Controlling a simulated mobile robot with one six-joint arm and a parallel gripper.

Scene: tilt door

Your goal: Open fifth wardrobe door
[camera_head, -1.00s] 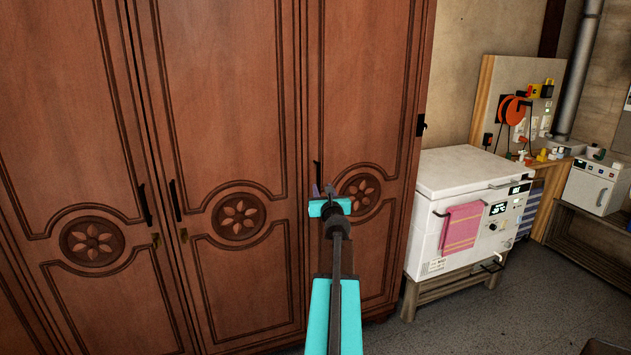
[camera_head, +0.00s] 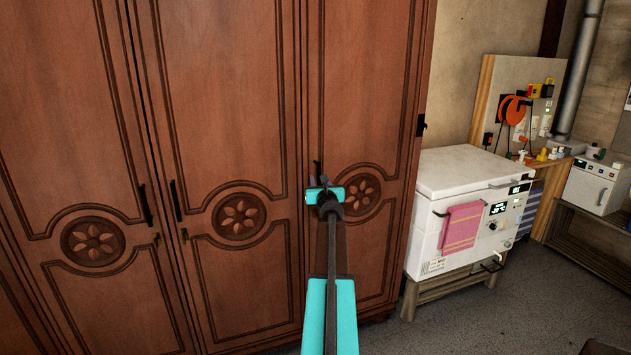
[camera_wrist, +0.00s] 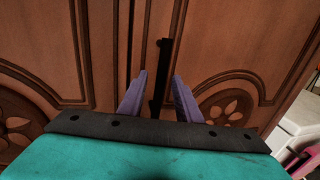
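The brown wooden wardrobe shows several tall doors with carved flower rosettes. The rightmost door (camera_head: 365,90) in the head view is closed, with its dark vertical handle (camera_head: 317,170) at its left edge. The same handle (camera_wrist: 162,68) shows in the wrist view, upright and centred between the two purple fingers. My gripper (camera_head: 318,190) is at the handle; in the wrist view the gripper (camera_wrist: 160,92) is open, one finger on each side of the handle with gaps visible. The lower part of the handle lies between the fingers. Contact with the door cannot be told.
Neighbouring doors (camera_head: 220,100) to the left are closed, with their own dark handles. A white chest-like appliance (camera_head: 470,180) with a pink towel (camera_head: 461,228) stands right of the wardrobe. Bare grey floor (camera_head: 500,320) lies in front of it.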

